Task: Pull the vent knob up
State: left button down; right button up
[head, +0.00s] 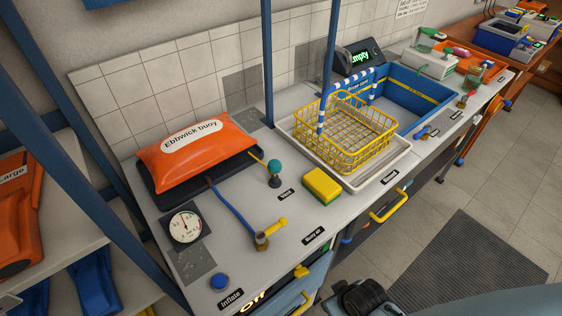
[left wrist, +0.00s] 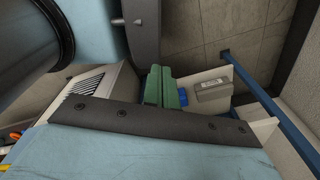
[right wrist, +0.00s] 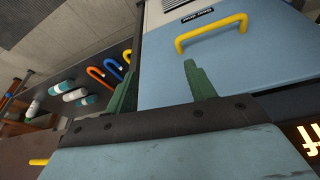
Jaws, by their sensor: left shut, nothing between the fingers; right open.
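The vent knob (head: 275,167) is a teal ball on a short dark stem, standing on the grey bench in the head view. Neither gripper's fingers show in the head view, and neither wrist view shows the knob.
A yellow sponge (head: 322,186) lies right of the knob, near a yellow wire basket (head: 350,140) on a white tray. A yellow-handled valve (head: 268,236) with a blue hose and a gauge (head: 185,226) stand in front. Blue posts rise behind and left of the bench.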

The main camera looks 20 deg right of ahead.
jog(key=w+a+r+t+y+p, duration=0.1)
jog(key=w+r+p, duration=0.15)
jog(key=r, duration=0.85)
jog(key=w+a+r+t+p, duration=0.1)
jog(key=w+r+t+p, duration=0.15)
jog(key=r, duration=0.85)
jog(key=m+t+y+b, duration=0.2)
jog(key=t+y, duration=0.1)
jog(key=t, duration=0.3)
send_near(279, 167)
jog(key=x, duration=1.1)
jog(key=shift+w+a, duration=0.15)
jog(key=shift+w, duration=0.1)
pick_arm(q)
jog(key=r, duration=0.1)
jog(key=d+r, duration=0.1)
jog(key=r, duration=0.2)
jog(key=shift+w+d, duration=0.2)
jog(key=shift+w, duration=0.15)
